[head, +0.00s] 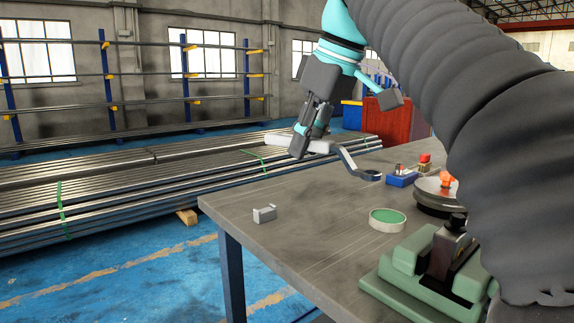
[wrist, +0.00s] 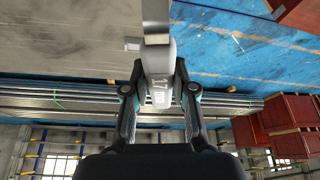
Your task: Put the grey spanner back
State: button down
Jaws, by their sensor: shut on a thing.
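The grey spanner (head: 346,159) is in my gripper (head: 303,144), which is shut around its pale, thick handle. Its bent neck and ring end reach right and down in the head view, over the far part of the workbench (head: 300,222). I cannot tell whether the ring end touches the top. In the wrist view the spanner (wrist: 157,62) lies between the two fingers of my gripper (wrist: 160,88), with a mark like "17" on its handle. Its far end is cut off by the top of that view.
A small grey block (head: 264,214) sits near the bench's left corner. A green-topped round tin (head: 387,218), a blue holder (head: 401,179), a dark round stack (head: 436,194) and a green vise (head: 428,268) stand to the right. Steel tubes (head: 110,195) lie beyond the bench. The bench middle is bare.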

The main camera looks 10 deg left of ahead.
jog(key=w+a+f+m+t, duration=0.1)
jog(key=w+a+f+m, duration=0.1)
jog(key=w+a+f, duration=0.3)
jog(key=w+f, duration=0.3)
jog(key=w, duration=0.1)
jog(key=shift+a+m, duration=0.2)
jog(key=shift+m, duration=0.1)
jog(key=shift+f+b, duration=2.45)
jog(key=shift+f, duration=1.05)
jog(key=shift+f+b, duration=0.65)
jog(key=shift+f, duration=0.45)
jog(key=shift+c, duration=1.9)
grip_release()
jog(key=shift+s+d+r, duration=0.1)
jog(key=shift+r, duration=0.05)
